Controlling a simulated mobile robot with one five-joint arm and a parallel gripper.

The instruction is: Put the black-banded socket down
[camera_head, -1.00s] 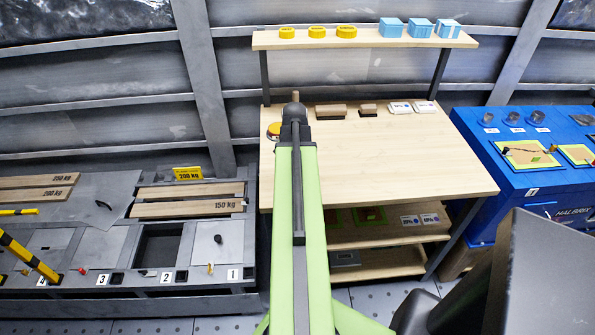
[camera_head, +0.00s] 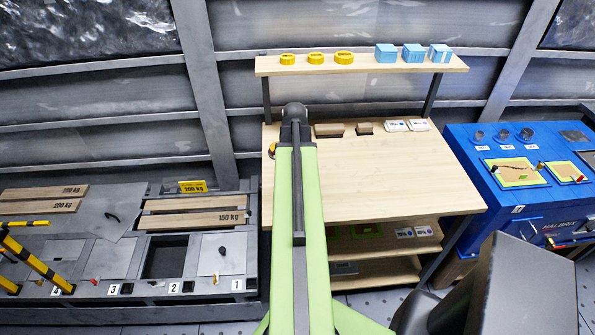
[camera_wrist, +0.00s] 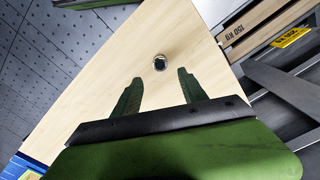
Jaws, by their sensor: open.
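A small round socket (camera_wrist: 160,63) with a pale metal rim and dark middle stands on the wooden bench top (camera_wrist: 100,85) in the wrist view. A black band on it is too small to make out clearly. My gripper (camera_wrist: 159,75) is open, its two green fingers apart and nothing between them. The socket is just beyond the fingertips, roughly centred between them. In the head view my arm covers the gripper and the socket; the bench top (camera_head: 400,175) is seen there.
Brown blocks (camera_head: 328,130) and white boxes (camera_head: 396,126) line the bench's back. A yellow-orange item (camera_head: 272,151) is partly behind my arm. The upper shelf (camera_head: 365,66) holds yellow rings and blue boxes. A blue machine (camera_head: 515,185) stands right, a grey weight rack (camera_head: 200,257) left. The bench's middle is clear.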

